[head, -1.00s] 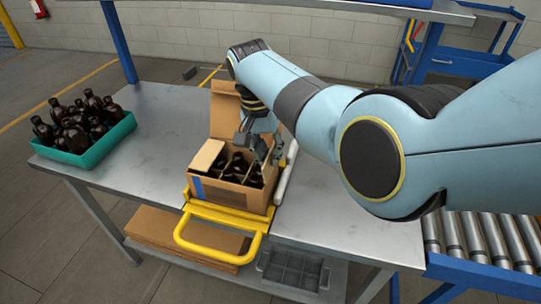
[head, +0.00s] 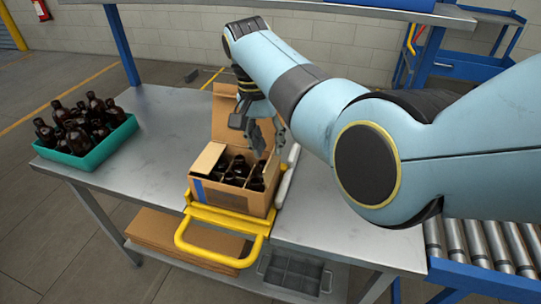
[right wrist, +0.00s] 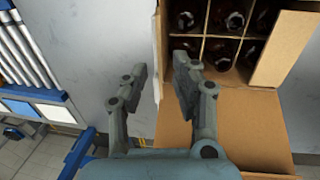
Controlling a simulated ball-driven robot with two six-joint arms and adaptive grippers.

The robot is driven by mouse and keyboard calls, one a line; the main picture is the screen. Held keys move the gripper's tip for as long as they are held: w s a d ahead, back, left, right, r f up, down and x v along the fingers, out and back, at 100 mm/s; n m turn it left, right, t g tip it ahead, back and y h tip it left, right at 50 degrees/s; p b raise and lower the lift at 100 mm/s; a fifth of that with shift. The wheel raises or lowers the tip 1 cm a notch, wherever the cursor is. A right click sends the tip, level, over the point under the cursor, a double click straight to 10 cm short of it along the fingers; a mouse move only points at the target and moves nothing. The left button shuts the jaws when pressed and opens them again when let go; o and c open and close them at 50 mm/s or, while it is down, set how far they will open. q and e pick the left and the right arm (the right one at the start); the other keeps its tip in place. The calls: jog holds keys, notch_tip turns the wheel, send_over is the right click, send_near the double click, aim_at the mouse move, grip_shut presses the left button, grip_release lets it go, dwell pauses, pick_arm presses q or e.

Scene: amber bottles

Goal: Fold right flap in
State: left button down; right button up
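An open cardboard box (head: 232,196) stands in a yellow frame at the table's front edge, with dark bottles (head: 238,168) in its divided cells. Its left flap (head: 208,157) leans inward over the left cells. Its far flap (head: 226,112) sticks outward behind it. In the right wrist view the box's right side shows as a narrow brown strip (right wrist: 161,45), seen nearly edge-on; the right flap is hard to make out. My right gripper (head: 258,146) is open and empty above the box's far right corner. Its fingers (right wrist: 160,82) are apart in the wrist view. My left gripper is out of view.
A teal crate (head: 97,152) of bottles stands at the table's left. A pale long bar (head: 288,176) lies close to the box's right side. Rollers (head: 480,245) stand at the lower right. The tabletop (head: 165,135) between crate and box is clear.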

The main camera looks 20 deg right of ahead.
notch_tip(320, 180, up, 8)
jog(key=a, duration=0.1)
jog(key=shift+w+f, duration=0.15)
jog(key=shift+w, duration=0.2)
